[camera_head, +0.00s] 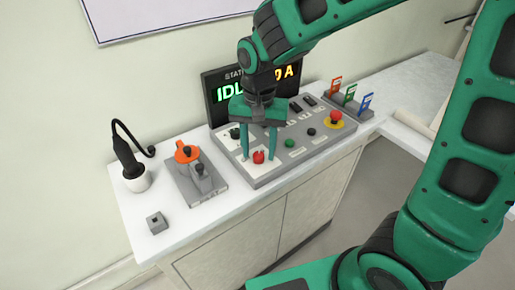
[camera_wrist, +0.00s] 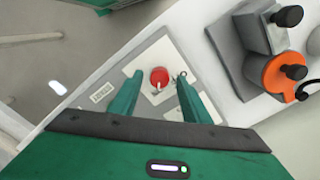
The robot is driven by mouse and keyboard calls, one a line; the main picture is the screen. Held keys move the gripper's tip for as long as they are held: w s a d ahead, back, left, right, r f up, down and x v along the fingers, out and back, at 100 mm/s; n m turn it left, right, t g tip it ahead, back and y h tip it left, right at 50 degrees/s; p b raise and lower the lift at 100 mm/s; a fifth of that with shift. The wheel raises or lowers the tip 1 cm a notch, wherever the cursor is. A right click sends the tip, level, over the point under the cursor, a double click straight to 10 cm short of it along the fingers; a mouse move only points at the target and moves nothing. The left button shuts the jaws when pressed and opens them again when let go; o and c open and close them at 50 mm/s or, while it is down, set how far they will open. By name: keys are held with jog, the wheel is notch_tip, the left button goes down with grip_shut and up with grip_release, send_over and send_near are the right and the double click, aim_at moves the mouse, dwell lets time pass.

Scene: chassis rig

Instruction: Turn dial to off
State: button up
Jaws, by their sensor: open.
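A red dial (camera_head: 259,157) sits on a pale plate at the front left of the grey control panel (camera_head: 286,178). In the wrist view the dial (camera_wrist: 159,76) shows as a red disc with a small white pointer mark on it. My green gripper (camera_head: 259,150) is above the panel, pointing down, with its fingers apart. In the wrist view the two fingers (camera_wrist: 159,88) appear on either side of the dial, with gaps between them and it. I cannot tell whether the fingertips touch the plate. The labels around the dial are too small to read.
The panel also has a red emergency button (camera_head: 336,115) on a yellow base, green and black buttons, and a status display (camera_head: 222,93). An orange-and-grey device (camera_head: 187,153), a black-handled tool in a white cup (camera_head: 137,180) and a small grey block (camera_head: 156,222) stand to the left.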

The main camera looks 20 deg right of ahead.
jog(key=shift+f, duration=0.25)
jog(key=c, duration=1)
jog(key=shift+c, duration=0.2)
